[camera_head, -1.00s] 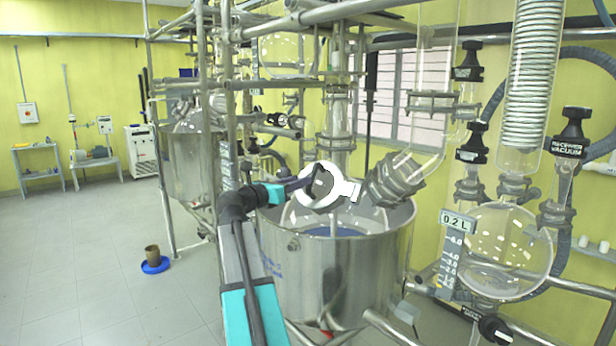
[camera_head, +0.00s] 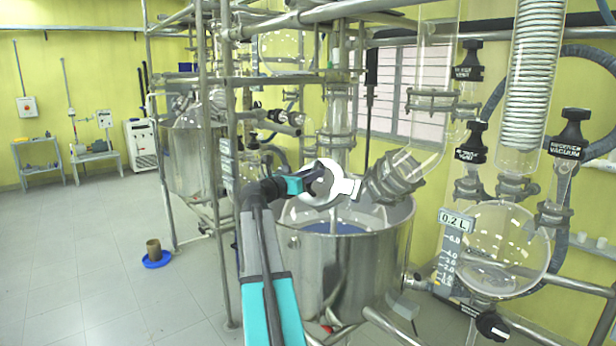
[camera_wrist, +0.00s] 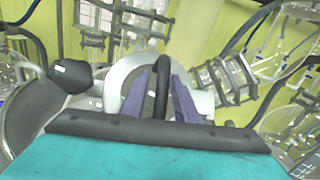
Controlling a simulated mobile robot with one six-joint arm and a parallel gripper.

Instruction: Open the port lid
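The port lid (camera_head: 333,165) is a pale round disc with a raised rim, above the steel vessel (camera_head: 335,265) in the head view. In the wrist view the lid (camera_wrist: 121,72) fills the middle, with a black arched handle (camera_wrist: 161,85) on its face. My gripper (camera_head: 318,181) is at the lid in the head view, its fingertips hard to make out. In the wrist view the purple fingers of my gripper (camera_wrist: 160,92) stand on either side of the handle, with gaps showing between them and it.
A glass elbow with a metal clamp (camera_head: 393,178) is close to the lid's right. Steel frame pipes (camera_head: 228,110) stand to the left of my arm. A round glass receiver (camera_head: 500,250) hangs at the right. The floor at the left is mostly clear, with a blue dish (camera_head: 157,260) on it.

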